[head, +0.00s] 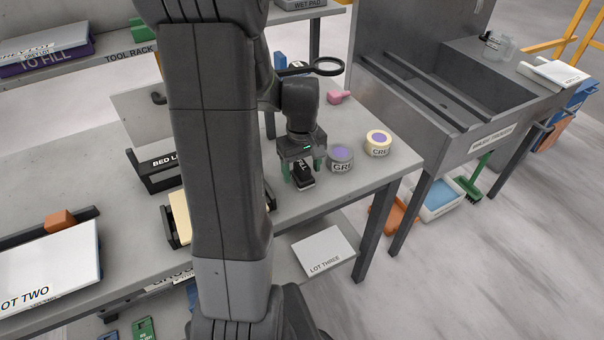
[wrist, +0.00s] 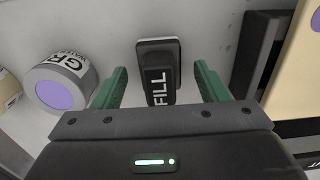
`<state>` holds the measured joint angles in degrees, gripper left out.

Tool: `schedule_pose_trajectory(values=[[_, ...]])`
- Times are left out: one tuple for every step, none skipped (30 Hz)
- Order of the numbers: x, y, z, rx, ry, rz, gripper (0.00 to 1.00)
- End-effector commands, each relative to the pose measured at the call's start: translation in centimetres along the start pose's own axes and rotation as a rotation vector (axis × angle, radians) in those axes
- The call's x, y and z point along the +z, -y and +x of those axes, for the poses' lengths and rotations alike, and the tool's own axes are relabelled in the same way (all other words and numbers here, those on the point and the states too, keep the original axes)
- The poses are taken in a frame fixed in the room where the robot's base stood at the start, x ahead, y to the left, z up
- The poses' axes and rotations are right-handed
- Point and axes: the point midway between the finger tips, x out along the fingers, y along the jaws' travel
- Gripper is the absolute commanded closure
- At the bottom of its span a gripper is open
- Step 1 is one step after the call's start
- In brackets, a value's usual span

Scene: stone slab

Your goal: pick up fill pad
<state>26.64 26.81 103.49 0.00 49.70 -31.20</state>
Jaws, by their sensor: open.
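The fill pad (wrist: 160,60) is a small block with a dark grip lettered "FILL" on a pale-edged base. It stands on the grey table, and in the head view the pad (head: 304,178) is partly hidden under my gripper. My gripper (head: 302,176) is open above it. In the wrist view the green fingers of my gripper (wrist: 160,78) stand apart, one on each side of the pad, with a gap on both sides. I cannot tell how far the fingertips are above the table.
A grey tub lettered "GR" (wrist: 62,82) stands close to the left finger in the wrist view. A cream tub (head: 378,143) stands beside it in the head view. A dark rack (wrist: 258,50) is to the right in the wrist view. A pink scoop (head: 340,97) lies farther back.

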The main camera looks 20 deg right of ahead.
Motion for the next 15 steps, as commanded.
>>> schedule_pose_trajectory(values=[[0.09, 0.03, 0.59, -0.002, 0.003, 0.0, 0.33], [0.08, 0.02, 0.79, -0.001, 0.002, 0.001, 0.33], [0.06, 0.0, 0.97, 0.0, 0.001, 0.001, 0.33], [0.05, 0.0, 1.05, 0.0, 0.0, 0.001, 0.33], [0.05, -0.01, 1.1, 0.0, 0.0, 0.001, 0.33], [0.04, -0.01, 1.12, 0.0, 0.0, 0.001, 0.33], [0.04, -0.01, 1.11, 0.0, 0.0, 0.001, 0.33], [0.04, -0.02, 1.1, 0.0, 0.0, 0.001, 0.33], [0.04, -0.02, 1.09, 0.0, 0.0, 0.001, 0.33], [0.04, -0.02, 1.09, 0.0, 0.0, 0.001, 0.33], [0.04, -0.02, 1.09, 0.0, 0.0, 0.001, 0.37], [0.04, -0.02, 1.08, 0.0, 0.0, 0.001, 0.44], [0.04, -0.02, 1.08, 0.0, 0.0, 0.001, 0.5], [0.04, -0.02, 1.08, 0.0, 0.0, 0.001, 0.56], [0.04, -0.02, 1.08, 0.0, 0.0, 0.001, 0.64]])
